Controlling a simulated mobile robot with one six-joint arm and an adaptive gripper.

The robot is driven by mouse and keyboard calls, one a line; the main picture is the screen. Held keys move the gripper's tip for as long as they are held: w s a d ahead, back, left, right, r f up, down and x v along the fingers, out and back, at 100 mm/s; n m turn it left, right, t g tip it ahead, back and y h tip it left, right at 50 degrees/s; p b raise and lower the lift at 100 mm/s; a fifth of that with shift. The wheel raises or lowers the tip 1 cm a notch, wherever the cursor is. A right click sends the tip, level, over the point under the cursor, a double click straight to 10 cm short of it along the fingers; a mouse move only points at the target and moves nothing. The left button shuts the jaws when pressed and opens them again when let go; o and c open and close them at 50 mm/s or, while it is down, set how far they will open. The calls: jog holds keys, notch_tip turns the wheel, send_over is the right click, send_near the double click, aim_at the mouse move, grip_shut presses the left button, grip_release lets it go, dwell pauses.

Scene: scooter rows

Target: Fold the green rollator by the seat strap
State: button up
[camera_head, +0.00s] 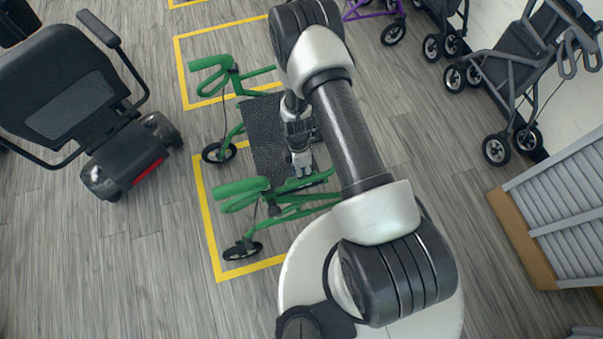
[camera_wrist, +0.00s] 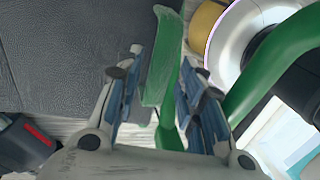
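The green rollator (camera_head: 240,187) stands unfolded on the floor in the head view, its dark seat (camera_head: 265,135) spread between two green side frames. My gripper (camera_head: 300,165) is over the seat's right part, near the lower side frame. In the wrist view the dark seat (camera_wrist: 60,50) fills the upper left. My gripper (camera_wrist: 162,85) is open, with its two blue-padded fingers apart. A flat green piece (camera_wrist: 160,60), which looks like the seat strap, and green tubing show between the fingers. I cannot tell whether either finger touches it. My arm hides the rollator's right side in the head view.
A dark mobility scooter (camera_head: 125,155) stands at the left. Yellow floor lines (camera_head: 208,225) frame the bays. Dark rollators (camera_head: 520,60) stand at the upper right, and a grey slatted unit with a wooden edge (camera_head: 525,240) at the right. Floor at the lower left is clear.

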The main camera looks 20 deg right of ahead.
jog(key=shift+c, duration=0.4)
grip_shut()
dwell(0.4)
